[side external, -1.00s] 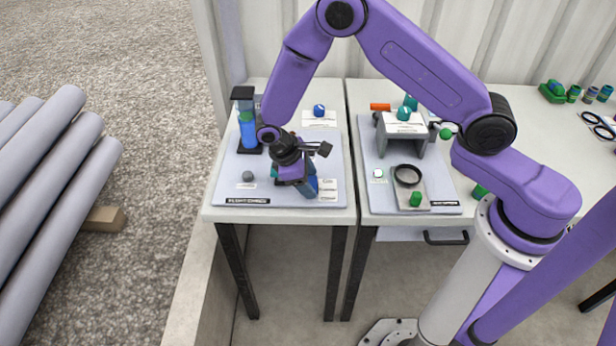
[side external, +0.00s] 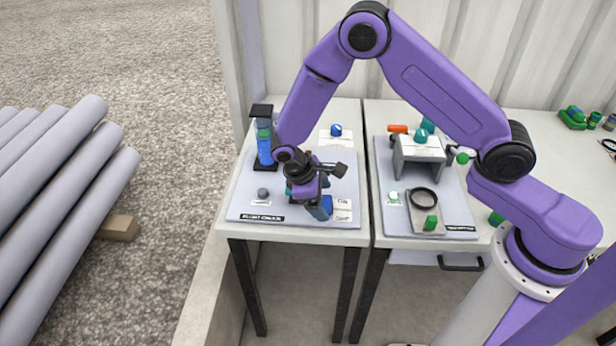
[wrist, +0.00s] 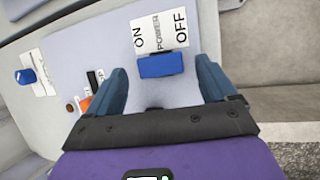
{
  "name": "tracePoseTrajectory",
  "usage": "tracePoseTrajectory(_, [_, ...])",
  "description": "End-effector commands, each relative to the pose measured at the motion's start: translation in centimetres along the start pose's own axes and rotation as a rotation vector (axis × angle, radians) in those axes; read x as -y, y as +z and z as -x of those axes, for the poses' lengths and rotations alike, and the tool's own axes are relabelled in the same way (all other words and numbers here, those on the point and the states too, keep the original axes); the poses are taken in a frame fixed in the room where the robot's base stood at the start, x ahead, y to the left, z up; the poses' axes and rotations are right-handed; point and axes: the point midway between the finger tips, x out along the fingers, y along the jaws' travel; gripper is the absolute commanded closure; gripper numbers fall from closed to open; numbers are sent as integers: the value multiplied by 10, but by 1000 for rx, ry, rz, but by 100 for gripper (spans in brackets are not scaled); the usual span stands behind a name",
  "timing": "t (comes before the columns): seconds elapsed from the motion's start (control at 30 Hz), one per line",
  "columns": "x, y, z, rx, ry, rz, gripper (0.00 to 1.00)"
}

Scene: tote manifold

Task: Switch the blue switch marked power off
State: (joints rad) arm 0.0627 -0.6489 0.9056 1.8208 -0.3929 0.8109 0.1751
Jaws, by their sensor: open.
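The blue switch (wrist: 161,65) sits on the grey panel in the wrist view, at the base of a white label (wrist: 160,32) reading ON, POWER and OFF. ON is at the label's left and OFF at its right. My gripper (wrist: 162,68) is open, with one blue finger on each side of the switch. A gap shows between the switch and each finger; I cannot tell its height above the panel. In the side view my gripper (side external: 318,207) is low over the panel's front right, beside white labels (side external: 342,210). The switch cannot be told apart from the blue fingers there.
A blue knob (side external: 336,130) stands at the panel's back. A tall blue cylinder (side external: 265,148) stands at its left, and a grey knob (side external: 263,193) at the front left. A second panel (side external: 460,205) lies right.

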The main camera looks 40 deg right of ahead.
Motion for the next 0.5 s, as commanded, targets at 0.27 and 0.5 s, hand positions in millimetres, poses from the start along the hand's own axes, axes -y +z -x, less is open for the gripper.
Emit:
tracePoseTrajectory(0.27, [0,-1,54,-8,1,0,15])
tracePoseTrajectory(0.5, [0,-1,105,-6,1,0,15])
